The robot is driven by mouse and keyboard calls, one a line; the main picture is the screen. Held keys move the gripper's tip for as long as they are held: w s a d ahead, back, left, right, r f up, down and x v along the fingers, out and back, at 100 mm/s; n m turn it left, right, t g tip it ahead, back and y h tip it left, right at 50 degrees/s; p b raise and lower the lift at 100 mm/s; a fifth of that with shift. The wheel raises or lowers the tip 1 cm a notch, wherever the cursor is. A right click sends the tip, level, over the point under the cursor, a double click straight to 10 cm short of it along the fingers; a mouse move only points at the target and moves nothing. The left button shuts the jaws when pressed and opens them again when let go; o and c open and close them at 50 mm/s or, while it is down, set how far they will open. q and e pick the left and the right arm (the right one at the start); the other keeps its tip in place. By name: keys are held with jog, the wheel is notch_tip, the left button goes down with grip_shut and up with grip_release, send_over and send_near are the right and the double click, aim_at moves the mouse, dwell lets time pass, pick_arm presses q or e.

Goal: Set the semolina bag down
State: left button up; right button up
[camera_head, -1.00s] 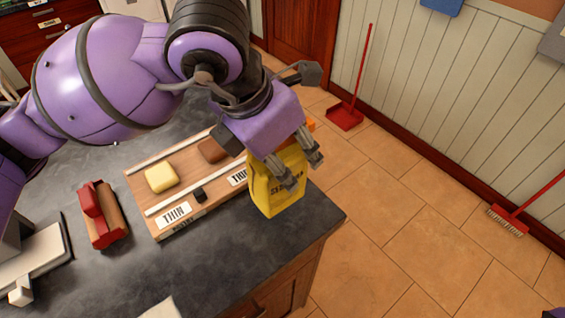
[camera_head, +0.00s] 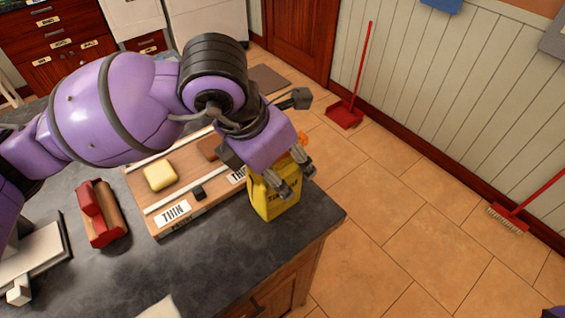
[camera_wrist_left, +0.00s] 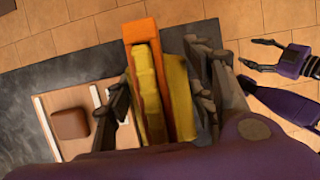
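The yellow semolina bag (camera_head: 266,204) is upright at the right end of the counter, beside the wooden board's end. Its bottom looks to be at the counter top, but I cannot tell if it bears fully there. My left gripper (camera_head: 292,178) reaches over it from above, with its fingers on either side, and looks shut on it. In the left wrist view the bag (camera_wrist_left: 180,100) lies between the two fingers (camera_wrist_left: 165,90), with an orange strip along one side. My right gripper (camera_wrist_left: 250,54) shows at the right there, fingers apart and empty.
The wooden board (camera_head: 205,197) with a "THIN" label holds a yellow block (camera_head: 160,176) and a brown block (camera_head: 209,148). A red-and-brown object (camera_head: 101,214) lies left of it. The counter's front edge is close to the bag. Bare counter (camera_head: 215,250) lies in front.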

pick_arm(q)
jog(key=shift+o, duration=1)
jog(key=shift+a+r, duration=0.1)
jog(key=shift+r, duration=0.4)
jog(key=v, duration=1.1)
jog(key=shift+s+r+p, duration=0.1)
jog(key=shift+r+p, duration=0.1)
jog(key=shift+p, duration=0.1)
jog(key=shift+f, duration=0.1)
